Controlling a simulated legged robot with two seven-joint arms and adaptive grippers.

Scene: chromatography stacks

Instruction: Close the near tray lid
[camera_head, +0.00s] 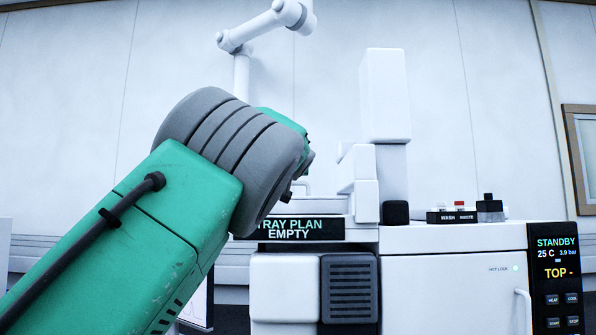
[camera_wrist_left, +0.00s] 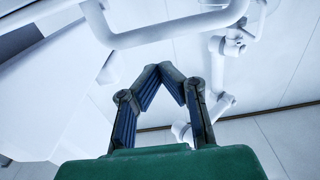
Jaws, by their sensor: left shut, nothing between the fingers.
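My left arm crosses the head view from the lower left, and its grey wrist joint hides most of the left gripper. In the left wrist view the left gripper (camera_wrist_left: 161,72) is shut and empty, its dark fingertips meeting in a peak. A white bar with a bent end (camera_wrist_left: 178,30) passes across the picture above the fingertips; I cannot tell whether they touch. A small part of a thin white handle (camera_head: 304,185) shows just right of my wrist in the head view. I cannot make out the near tray lid itself. My right gripper is not in view.
A black display (camera_head: 300,229) reads "TRAY PLAN EMPTY". Right of it stand a white tower (camera_head: 385,100), a cabinet (camera_head: 450,240) with wash and waste caps, and a panel (camera_head: 556,255) reading "STANDBY". A white jointed arm (camera_head: 262,28) rises behind my wrist.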

